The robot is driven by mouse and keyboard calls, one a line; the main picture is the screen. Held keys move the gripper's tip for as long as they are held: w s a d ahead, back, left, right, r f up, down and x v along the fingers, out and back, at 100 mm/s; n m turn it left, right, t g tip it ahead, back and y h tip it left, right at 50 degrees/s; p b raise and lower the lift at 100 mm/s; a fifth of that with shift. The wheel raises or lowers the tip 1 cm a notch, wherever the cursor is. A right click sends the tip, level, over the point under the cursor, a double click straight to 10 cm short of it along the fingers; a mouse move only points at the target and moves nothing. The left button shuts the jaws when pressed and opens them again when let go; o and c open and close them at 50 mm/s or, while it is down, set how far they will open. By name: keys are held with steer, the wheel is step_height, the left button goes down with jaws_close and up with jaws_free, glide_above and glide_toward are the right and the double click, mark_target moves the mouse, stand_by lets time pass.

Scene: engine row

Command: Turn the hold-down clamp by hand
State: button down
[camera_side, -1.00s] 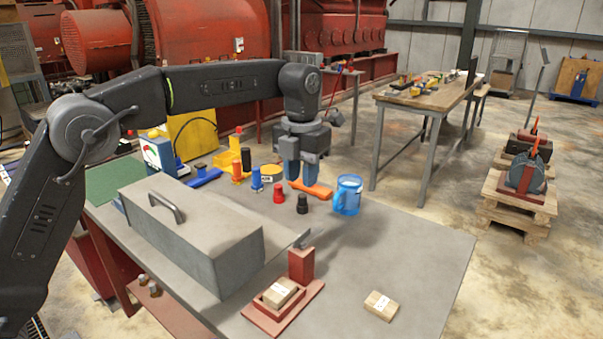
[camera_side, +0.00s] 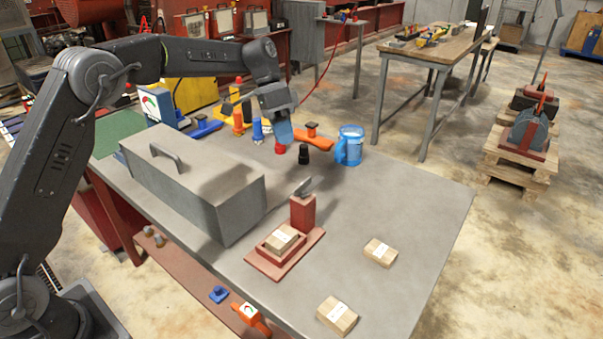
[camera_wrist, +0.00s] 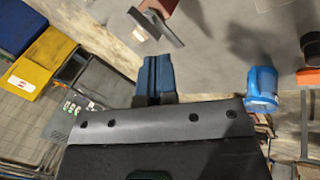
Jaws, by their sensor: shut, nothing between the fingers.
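The hold-down clamp is a grey bar (camera_side: 303,187) on top of a red post (camera_side: 302,213). The post stands on a red base plate beside a red tray (camera_side: 265,254), which holds a wooden block (camera_side: 281,238) with a white label. The bar points off to one side and does not appear to lie over the block. In the wrist view the clamp bar (camera_wrist: 156,28) is ahead of my gripper (camera_wrist: 155,60), near the top edge. My gripper (camera_side: 285,139) has blue fingers, shut and empty, above the table and apart from the clamp.
A grey lidded box (camera_side: 190,182) stands left of the clamp. A blue mug (camera_side: 350,146), a black knob part (camera_side: 304,155) and a red one (camera_side: 280,148) stand behind it. Loose wooden blocks (camera_side: 380,252) lie to the right and front.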

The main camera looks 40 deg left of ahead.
mark_target(309, 183)
steer(key=w+a+f+n+t+h, duration=0.15)
steer(key=a+n, duration=0.25)
steer(key=n, duration=0.9)
steer(key=a+f+n+h, duration=0.2)
steer(key=a+n+h, duration=0.15)
steer(key=n, duration=0.85)
steer(key=d+r+x, duration=0.1)
steer(key=x, duration=1.1)
steer(key=shift+w+d+y, duration=0.2)
steer(key=shift+d+y, duration=0.1)
steer(key=shift+y, duration=0.1)
steer(key=shift+w+d+f+m+g, duration=0.1)
steer(key=shift+w+d+m+g, duration=0.15)
steer(key=shift+m+g, duration=0.25)
